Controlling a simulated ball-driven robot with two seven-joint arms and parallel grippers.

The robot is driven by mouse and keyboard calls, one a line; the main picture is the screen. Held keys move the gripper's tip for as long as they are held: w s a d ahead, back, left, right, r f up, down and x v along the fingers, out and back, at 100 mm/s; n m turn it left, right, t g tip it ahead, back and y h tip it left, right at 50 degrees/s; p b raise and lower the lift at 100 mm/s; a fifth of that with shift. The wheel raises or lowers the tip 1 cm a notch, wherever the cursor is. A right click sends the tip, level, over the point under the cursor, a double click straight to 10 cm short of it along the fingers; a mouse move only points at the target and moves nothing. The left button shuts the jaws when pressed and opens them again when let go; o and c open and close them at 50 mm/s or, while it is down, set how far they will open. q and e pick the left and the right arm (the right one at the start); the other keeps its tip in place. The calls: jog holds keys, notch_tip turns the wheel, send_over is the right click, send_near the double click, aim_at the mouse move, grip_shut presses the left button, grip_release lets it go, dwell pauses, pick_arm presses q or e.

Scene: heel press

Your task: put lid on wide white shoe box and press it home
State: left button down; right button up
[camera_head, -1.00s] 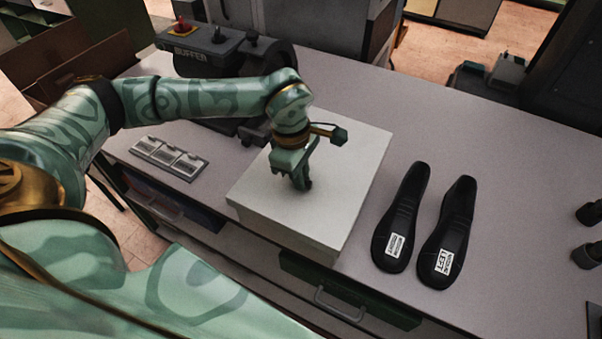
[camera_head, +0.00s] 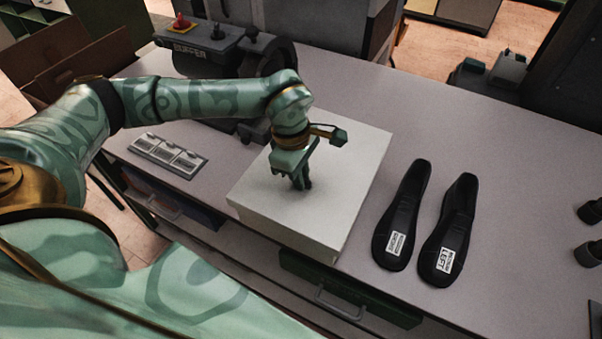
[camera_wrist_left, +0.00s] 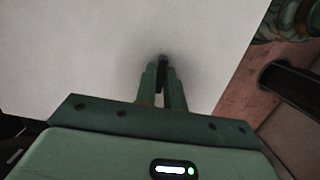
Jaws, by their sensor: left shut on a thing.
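The wide white shoe box (camera_head: 285,232) stands on the bench. Its flat white lid (camera_head: 350,150) lies over it and covers the top; I cannot make out a seam or gap between them. My left gripper (camera_head: 301,184) points down at the middle of the lid. In the left wrist view the fingers (camera_wrist_left: 163,80) are shut on a small dark piece (camera_wrist_left: 163,62) at the lid's surface. The fingers hide most of it, and I cannot tell whether it is fixed to the lid. My right gripper is not in view.
Two black shoe-shaped forms with white labels (camera_head: 403,215) (camera_head: 448,230) lie right of the box. A tray with label plates (camera_head: 168,156) lies left. A buffer machine (camera_head: 215,50) stands behind. The bench (camera_head: 460,130) is clear at the back right.

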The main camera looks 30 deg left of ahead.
pick_arm(q)
jog(key=shift+f, duration=0.2)
dwell(0.6)
jog(key=c, duration=1.4)
grip_release()
jog(key=shift+f, duration=0.1)
jog(key=shift+o, duration=0.2)
jog(key=shift+s, duration=0.1)
jog(key=o, duration=0.3)
jog(key=shift+o, duration=0.2)
notch_tip(320, 180, up, 7)
jog(key=p, duration=0.5)
jog(key=shift+p, duration=0.35)
